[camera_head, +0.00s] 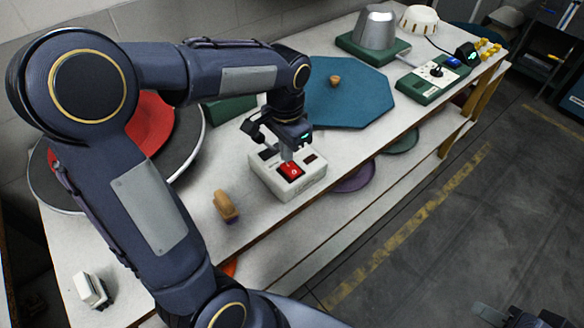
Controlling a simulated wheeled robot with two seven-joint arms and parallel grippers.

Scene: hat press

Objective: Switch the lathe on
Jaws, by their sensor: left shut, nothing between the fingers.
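A white switch box (310,183) sits on the workbench near its front edge. A red rocker switch (291,172) is set in its top, with a small light mark on it. My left gripper (288,157) points down over the box, shut and empty, its fingertips right at the far edge of the red switch. I cannot tell whether they touch it. The gripper hides part of the box top. At the bottom right corner, part of my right gripper (515,316) shows over the floor, cut off by the frame; its jaws are unclear.
A large round disc with red material (152,120) stands left, partly behind my arm. A wooden-handled brush (226,206) lies left of the box. A blue octagonal mat (345,95) lies behind. A grey hat form (376,28) and green control box (432,78) stand farther back.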

